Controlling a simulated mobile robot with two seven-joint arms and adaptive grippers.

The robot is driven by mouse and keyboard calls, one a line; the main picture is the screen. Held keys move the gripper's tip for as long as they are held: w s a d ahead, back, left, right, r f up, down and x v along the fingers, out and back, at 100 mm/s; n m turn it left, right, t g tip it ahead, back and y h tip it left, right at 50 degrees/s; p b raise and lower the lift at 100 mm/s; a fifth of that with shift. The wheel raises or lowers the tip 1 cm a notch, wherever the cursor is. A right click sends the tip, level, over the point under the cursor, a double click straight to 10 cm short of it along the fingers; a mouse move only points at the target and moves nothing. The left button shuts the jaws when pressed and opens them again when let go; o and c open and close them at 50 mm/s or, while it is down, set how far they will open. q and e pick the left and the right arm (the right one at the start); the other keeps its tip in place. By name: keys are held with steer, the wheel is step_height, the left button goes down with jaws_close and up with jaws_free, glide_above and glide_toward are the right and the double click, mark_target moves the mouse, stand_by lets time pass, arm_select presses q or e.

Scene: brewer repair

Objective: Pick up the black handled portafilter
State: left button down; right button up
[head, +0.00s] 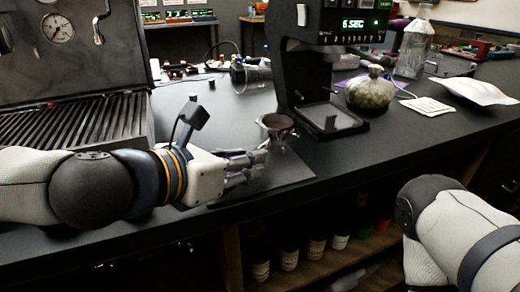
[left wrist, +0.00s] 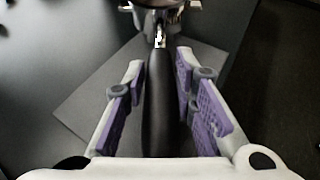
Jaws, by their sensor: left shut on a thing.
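The portafilter (head: 277,122) shows its round basket, filled with something dark brown, at the counter's middle, in front of the grinder. Its black handle (left wrist: 160,105) runs straight between the fingers of my left gripper (left wrist: 160,68) in the left wrist view. The metal head (left wrist: 160,6) is cut off by the top edge there. In the head view my left gripper (head: 253,163) reaches in from the left, shut on the handle, whose grip part is mostly hidden by the fingers. My right arm shows at the right, but its gripper is out of view.
A dark grey mat (head: 288,172) lies below the gripper. The black grinder (head: 302,75) stands just behind the portafilter. An espresso machine (head: 75,65) fills the left. Bottles stand on the shelf below.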

arm_select(q)
step_height(320, 180, up, 4)
steer(key=shift+f+p, duration=0.2)
steer(key=shift+p, duration=0.3)
steer(key=s+d+r+p, duration=0.2)
steer(key=s+d+r, duration=0.6)
steer(key=s, duration=0.3)
steer(key=shift+d+r+p, duration=0.3)
steer(key=shift+r+p, duration=0.1)
steer(key=shift+r, duration=0.35)
steer(key=c, duration=2)
jaws_free()
jaws_close()
arm_select(e)
steer(key=w+r+t, duration=0.2)
steer(key=w+r, duration=0.2)
steer(key=w, duration=0.1)
steer(key=shift+r, duration=0.35)
